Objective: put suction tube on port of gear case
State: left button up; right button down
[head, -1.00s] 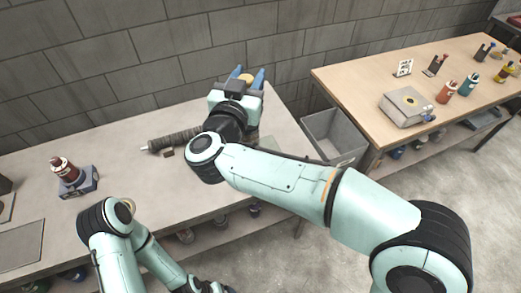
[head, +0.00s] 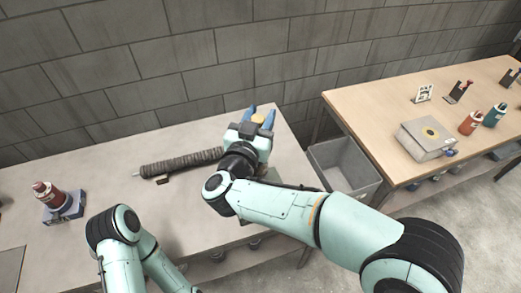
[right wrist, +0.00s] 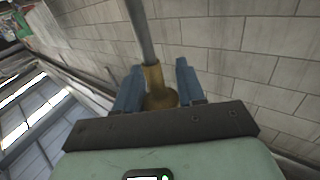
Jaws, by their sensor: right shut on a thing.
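My right gripper (head: 262,118) has blue fingers and points at the wall above the far right end of the left table. In the right wrist view its fingers (right wrist: 156,88) are around a brass-coloured end piece (right wrist: 160,97) with a straight grey tube (right wrist: 141,35) running up from it; I take this as the suction tube. In the head view only a small yellow part of it shows. A grey box with a yellow-ringed round opening (head: 407,138), which may be the gear case, stands on the wooden table at the right. My left arm is at lower left; its gripper is out of frame.
A dark ribbed tube (head: 185,162) lies on the left table (head: 130,197). A grey bin (head: 345,168) stands between this and the wooden table (head: 365,105). Red and teal bottles (head: 470,123) are near the box. A dark red bottle (head: 48,195) sits on a block at left.

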notch_tip(320, 180, down, 10)
jog(key=shift+w+r+b, duration=0.1)
jog(key=shift+b, duration=0.35)
jog(key=shift+f, duration=0.25)
jog(key=c, duration=0.7)
grip_release()
jog(key=shift+r, duration=0.15)
